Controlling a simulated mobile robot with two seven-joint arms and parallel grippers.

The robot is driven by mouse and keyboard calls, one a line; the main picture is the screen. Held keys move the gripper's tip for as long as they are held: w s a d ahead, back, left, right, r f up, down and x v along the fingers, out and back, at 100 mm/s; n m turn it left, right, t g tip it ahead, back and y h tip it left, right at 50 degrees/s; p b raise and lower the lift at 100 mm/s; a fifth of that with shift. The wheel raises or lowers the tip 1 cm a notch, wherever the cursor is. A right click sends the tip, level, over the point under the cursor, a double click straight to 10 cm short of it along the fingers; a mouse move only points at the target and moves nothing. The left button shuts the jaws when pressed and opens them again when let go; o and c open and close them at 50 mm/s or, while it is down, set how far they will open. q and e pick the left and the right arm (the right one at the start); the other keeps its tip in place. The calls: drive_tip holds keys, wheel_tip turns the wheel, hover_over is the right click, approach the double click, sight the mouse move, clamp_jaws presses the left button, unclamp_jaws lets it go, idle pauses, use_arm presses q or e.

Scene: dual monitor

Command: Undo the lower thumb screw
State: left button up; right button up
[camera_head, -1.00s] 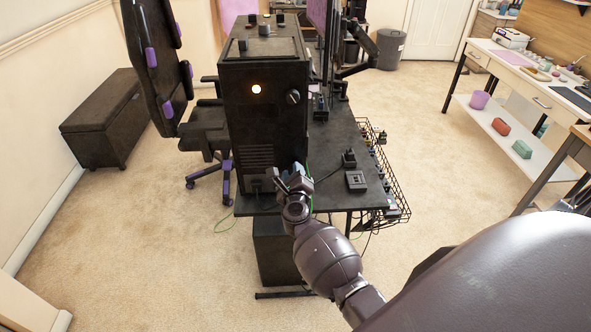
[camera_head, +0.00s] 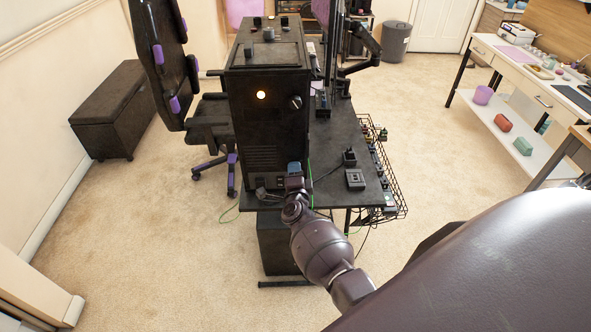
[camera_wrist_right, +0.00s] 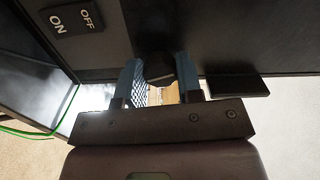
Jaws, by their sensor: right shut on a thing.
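The black computer tower (camera_head: 268,125) stands on the desk with its back panel facing me. The upper thumb screw (camera_head: 296,102), a dark knob, sits on the panel's right side. The lower thumb screw (camera_wrist_right: 158,68) shows in the right wrist view as a dark knob between the blue fingers. My right gripper (camera_head: 294,168) is at the panel's lower right corner, and its fingers (camera_wrist_right: 158,78) are shut on that knob. In the head view the gripper hides the lower screw. My left gripper is not in view.
An ON/OFF switch (camera_wrist_right: 72,18) is at upper left in the wrist view, and a dark tab (camera_wrist_right: 238,86) is right of the fingers. A green cable (camera_head: 310,180) hangs beside the tower. A small black box (camera_head: 355,179) lies on the desk.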

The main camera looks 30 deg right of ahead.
use_arm(q)
drive_tip(key=shift+s+a+r+p, duration=0.1)
drive_tip(key=shift+s+r+p, duration=0.05)
drive_tip(key=shift+s+p, duration=0.35)
use_arm(e)
drive_tip(key=shift+n, duration=1.1)
use_arm(q)
drive_tip(key=shift+w, duration=0.15)
use_arm(e)
drive_tip(key=o, duration=0.9)
use_arm(q)
drive_tip(key=shift+r, duration=0.1)
